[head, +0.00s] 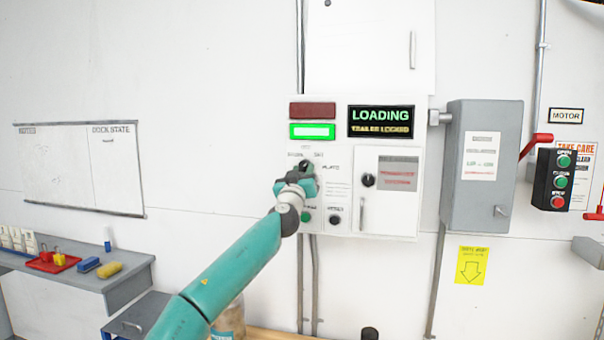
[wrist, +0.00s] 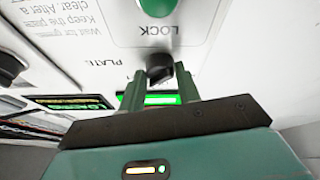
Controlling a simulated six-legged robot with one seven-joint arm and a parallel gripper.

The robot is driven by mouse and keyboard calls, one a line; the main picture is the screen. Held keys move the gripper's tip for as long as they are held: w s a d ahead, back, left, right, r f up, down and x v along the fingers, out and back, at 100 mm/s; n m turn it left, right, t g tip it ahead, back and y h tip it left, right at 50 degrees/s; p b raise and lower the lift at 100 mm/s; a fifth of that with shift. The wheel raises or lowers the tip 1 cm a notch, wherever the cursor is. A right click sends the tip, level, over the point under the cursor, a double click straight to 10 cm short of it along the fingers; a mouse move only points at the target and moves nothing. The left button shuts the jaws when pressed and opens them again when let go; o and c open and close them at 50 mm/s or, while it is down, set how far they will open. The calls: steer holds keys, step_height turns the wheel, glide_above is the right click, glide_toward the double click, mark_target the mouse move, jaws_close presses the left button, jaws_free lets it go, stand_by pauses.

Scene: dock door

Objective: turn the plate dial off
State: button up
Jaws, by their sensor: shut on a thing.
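The plate dial (wrist: 160,68) is a small black knob on the white control panel (head: 340,105). In the wrist view, it sits between the two green fingertips of my gripper (wrist: 160,80), near the printed PLATE label. My gripper is shut on the knob. In the head view, my gripper (head: 303,178) is at the panel's lower left, below the lit green lamp (head: 312,131), and largely covers the dial. The dial's pointer direction cannot be made out.
The panel also holds a LOADING display (head: 381,121), a black knob (head: 368,180), a green button (wrist: 157,5) and a black button (head: 335,219). A grey box (head: 483,165) and motor button station (head: 553,180) are to the right. A shelf (head: 80,268) is at left.

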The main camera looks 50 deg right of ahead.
steer(key=n+t, duration=0.1)
steer(key=n, duration=0.1)
steer(key=n+t+y, duration=0.1)
steer(key=n, duration=0.1)
steer(key=n+t+y, duration=0.1)
steer(key=n, duration=0.1)
steer(key=shift+s+d+r+n, duration=0.1)
steer(key=shift+s+r+n, duration=0.1)
steer(key=shift+s+n, duration=0.15)
steer(key=shift+n+t+y, duration=0.35)
steer(key=shift+n+y, duration=0.2)
steer(key=shift+n, duration=0.85)
steer(key=shift+n+t+y, duration=0.35)
steer(key=shift+n+y, duration=0.2)
steer(key=shift+n, duration=0.8)
steer(key=shift+r, duration=0.1)
steer(key=o, duration=1)
steer(key=shift+c, duration=0.2)
steer(key=v, duration=1.3)
steer(key=shift+s+a, duration=0.25)
steer(key=shift+s, duration=0.05)
